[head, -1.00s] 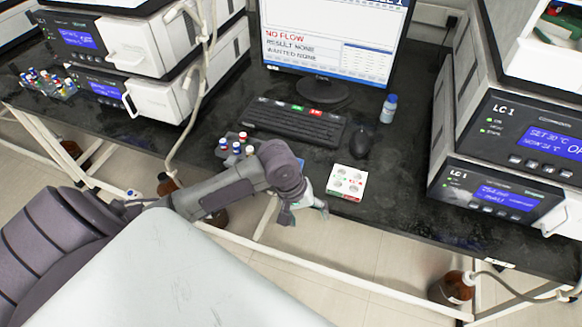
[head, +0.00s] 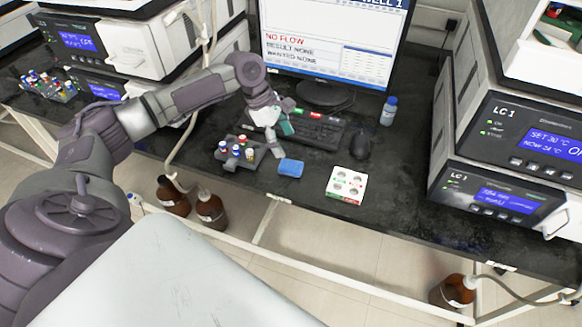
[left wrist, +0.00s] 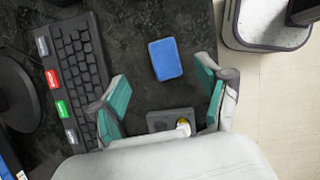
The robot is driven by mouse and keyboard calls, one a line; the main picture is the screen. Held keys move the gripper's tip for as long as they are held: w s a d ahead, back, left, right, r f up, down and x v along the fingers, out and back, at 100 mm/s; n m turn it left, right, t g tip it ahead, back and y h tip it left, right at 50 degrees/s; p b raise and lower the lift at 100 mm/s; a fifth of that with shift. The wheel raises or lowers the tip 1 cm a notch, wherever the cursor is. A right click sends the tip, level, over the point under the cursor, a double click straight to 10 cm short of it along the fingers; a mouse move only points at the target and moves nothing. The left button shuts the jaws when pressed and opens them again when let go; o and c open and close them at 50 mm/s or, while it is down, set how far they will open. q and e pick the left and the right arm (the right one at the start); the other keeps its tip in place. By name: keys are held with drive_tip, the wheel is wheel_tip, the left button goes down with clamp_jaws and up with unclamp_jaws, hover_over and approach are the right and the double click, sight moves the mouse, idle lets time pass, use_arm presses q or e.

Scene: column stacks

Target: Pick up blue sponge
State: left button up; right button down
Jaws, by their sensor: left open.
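The blue sponge (head: 291,168) lies flat on the black bench, between the vial rack and the white card with round wells. It also shows in the left wrist view (left wrist: 165,59), beyond the fingertips and roughly between them. My left gripper (head: 280,143) is open and empty, above the bench just behind the sponge and beside the keyboard. Its two teal-padded fingers (left wrist: 160,95) are spread apart in the left wrist view. My right gripper is not in view.
A vial rack (head: 240,150) with several capped vials stands left of the sponge. The white card (head: 346,185) lies to its right. The keyboard (head: 312,130), mouse (head: 360,145) and monitor (head: 335,45) are behind. A small blue-capped bottle (head: 389,110) stands farther right.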

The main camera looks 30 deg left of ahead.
sight(295, 166)
use_arm(q)
drive_tip(key=x, duration=0.9)
drive_tip(key=shift+s+a, duration=0.1)
drive_tip(key=shift+s, duration=0.1)
drive_tip(key=c, duration=0.9)
